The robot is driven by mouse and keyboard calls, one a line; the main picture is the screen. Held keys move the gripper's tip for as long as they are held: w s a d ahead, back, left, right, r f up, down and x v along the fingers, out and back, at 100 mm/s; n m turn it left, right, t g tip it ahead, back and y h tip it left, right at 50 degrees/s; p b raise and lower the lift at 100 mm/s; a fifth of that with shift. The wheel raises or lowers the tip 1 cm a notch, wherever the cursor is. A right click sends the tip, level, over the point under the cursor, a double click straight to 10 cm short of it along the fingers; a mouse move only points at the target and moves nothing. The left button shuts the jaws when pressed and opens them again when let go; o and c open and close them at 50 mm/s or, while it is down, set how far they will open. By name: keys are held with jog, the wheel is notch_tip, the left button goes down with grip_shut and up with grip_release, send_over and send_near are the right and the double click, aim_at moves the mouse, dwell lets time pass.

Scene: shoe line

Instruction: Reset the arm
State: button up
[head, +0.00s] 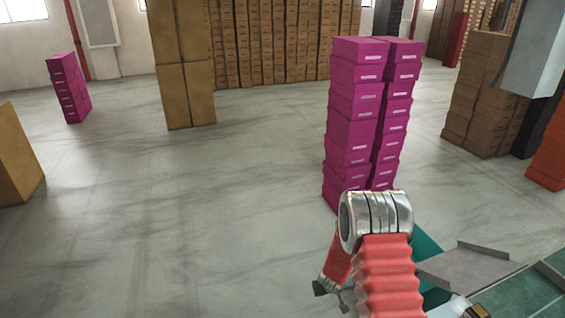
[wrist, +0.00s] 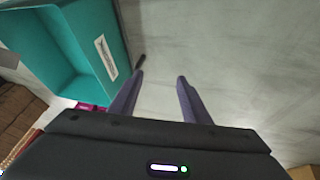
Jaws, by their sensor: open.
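My gripper (wrist: 160,82) shows in the wrist view with its two dark purple fingers spread apart. It is open, with nothing between the fingers but grey floor behind them. In the head view my arm with its red sleeve shows at the bottom right, in front of the foot of the magenta box stack; the gripper's fingers cannot be made out there.
A teal bin (wrist: 88,45) with a white label is left of my fingers in the wrist view. Tall magenta boxes (head: 352,95) stand behind my arm. A grey plate (head: 470,265) and green surface (head: 525,296) lie right. Open floor (head: 190,220) spreads left.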

jog(key=s+a+r+m+g+y, duration=0.1)
jog(key=s+a+r, duration=0.1)
jog(key=s+r, duration=0.35)
jog(key=s+a+r+g+y, duration=0.1)
jog(key=s+a+r, duration=0.15)
jog(key=r, duration=0.65)
jog(key=s+a+r+m+g+y, duration=0.1)
jog(key=s+a+r, duration=0.1)
jog(key=s+r, duration=0.4)
jog(key=s+d+r+t+h, duration=0.1)
jog(key=s+d+r, duration=0.1)
jog(key=s+r, duration=0.8)
jog(key=s+d+r+t, duration=0.2)
jog(key=s+r, duration=0.8)
jog(key=r, duration=0.7)
jog(key=shift+s+d+t+h, duration=0.25)
jog(key=shift+d+t+h, duration=0.05)
jog(key=shift+h, duration=0.1)
jog(key=shift+f, duration=0.1)
